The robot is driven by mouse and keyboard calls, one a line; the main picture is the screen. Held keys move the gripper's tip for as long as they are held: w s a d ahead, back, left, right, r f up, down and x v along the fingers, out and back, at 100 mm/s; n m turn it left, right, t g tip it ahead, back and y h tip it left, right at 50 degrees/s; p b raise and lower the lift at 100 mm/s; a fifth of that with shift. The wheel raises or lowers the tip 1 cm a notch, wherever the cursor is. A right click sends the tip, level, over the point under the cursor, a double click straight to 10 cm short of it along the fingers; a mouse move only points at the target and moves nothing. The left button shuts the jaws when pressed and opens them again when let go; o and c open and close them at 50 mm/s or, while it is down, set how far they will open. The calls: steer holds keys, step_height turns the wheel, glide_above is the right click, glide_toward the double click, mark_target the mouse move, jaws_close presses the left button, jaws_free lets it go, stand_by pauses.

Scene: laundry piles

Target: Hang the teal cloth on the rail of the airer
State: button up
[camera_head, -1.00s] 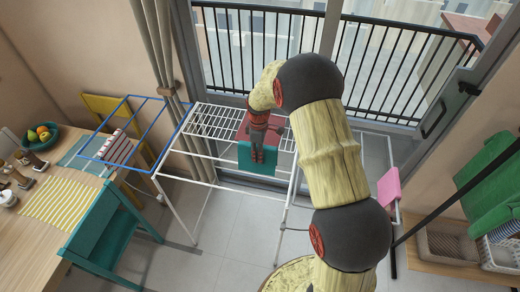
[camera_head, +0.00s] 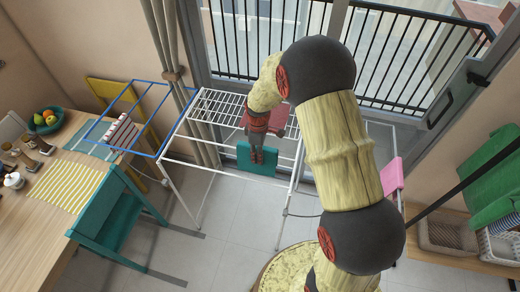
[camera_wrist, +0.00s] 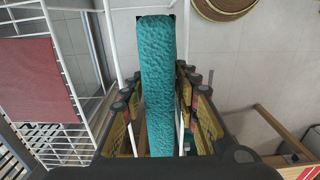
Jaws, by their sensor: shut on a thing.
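The teal cloth (camera_head: 244,158) hangs from my gripper (camera_head: 257,158), near the front rail of the white airer (camera_head: 205,172). My gripper points down and is shut on the cloth. In the wrist view the cloth (camera_wrist: 158,60) runs as a narrow strip between the two fingers (camera_wrist: 158,105). White bars of the airer show on both sides of it. I cannot tell whether the cloth touches the rail or lies over it. The far side of the cloth is hidden.
A red cloth (camera_head: 283,120) lies on the airer's wire rack, also in the wrist view (camera_wrist: 35,80). A pink cloth (camera_head: 390,178) hangs at its right. A blue wing (camera_head: 158,120) extends left. A teal chair (camera_head: 110,215) stands at the table (camera_head: 30,225). Floor in front is clear.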

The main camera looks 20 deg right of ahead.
mark_target(256, 181)
steer(key=s+a, duration=0.3)
steer(key=s, duration=0.1)
steer(key=shift+s+f, duration=0.1)
steer(key=shift+f, duration=0.15)
step_height(256, 181, down, 14)
steer(key=b, duration=0.8)
steer(key=shift+r+b, duration=0.2)
steer(key=shift+b, duration=0.15)
stand_by(0.4)
steer(key=o, duration=1.3)
step_height(256, 181, up, 12)
